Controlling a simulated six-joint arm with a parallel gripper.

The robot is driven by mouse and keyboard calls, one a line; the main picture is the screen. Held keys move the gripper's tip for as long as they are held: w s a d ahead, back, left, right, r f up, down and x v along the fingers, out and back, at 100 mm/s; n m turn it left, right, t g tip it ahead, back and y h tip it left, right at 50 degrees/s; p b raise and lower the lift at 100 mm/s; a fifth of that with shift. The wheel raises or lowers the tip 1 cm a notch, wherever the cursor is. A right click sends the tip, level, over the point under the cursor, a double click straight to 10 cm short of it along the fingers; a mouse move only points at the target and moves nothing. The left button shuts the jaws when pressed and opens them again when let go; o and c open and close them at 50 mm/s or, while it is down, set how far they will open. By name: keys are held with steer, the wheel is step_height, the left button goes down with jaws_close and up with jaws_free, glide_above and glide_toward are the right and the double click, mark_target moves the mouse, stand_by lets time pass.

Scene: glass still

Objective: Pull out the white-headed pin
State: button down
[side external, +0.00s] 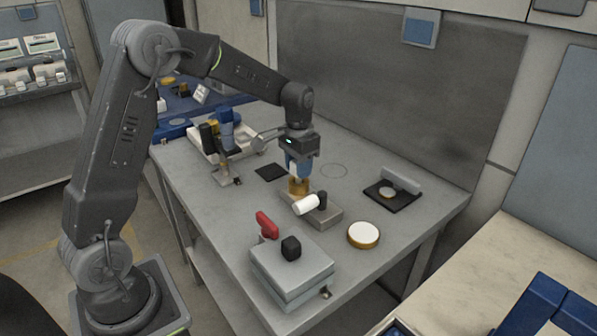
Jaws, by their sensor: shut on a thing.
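My gripper (297,173) points straight down over a small grey block (327,217) near the middle of the bench. Its blue fingers are shut on a small pale piece, which looks like the head of the white-headed pin (294,169). A brass-coloured cylinder (298,187) stands directly below the fingertips, at the back left of the block. The pin's shaft is not visible, and I cannot tell how deep it sits. A thicker white cylinder (306,205) lies tilted in front of the brass part, beside an upright black post (322,200).
A grey box (291,266) with a red handle (267,225) and a black knob (291,247) stands at the front. A white-topped brass disc (363,235) and a black plate (393,195) lie right. A stand with a blue part (225,129) is left. Bench around the block is partly clear.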

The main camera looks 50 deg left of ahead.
steer(key=shift+r, duration=0.9)
steer(key=shift+r, duration=2.5)
steer(key=shift+r, duration=0.35)
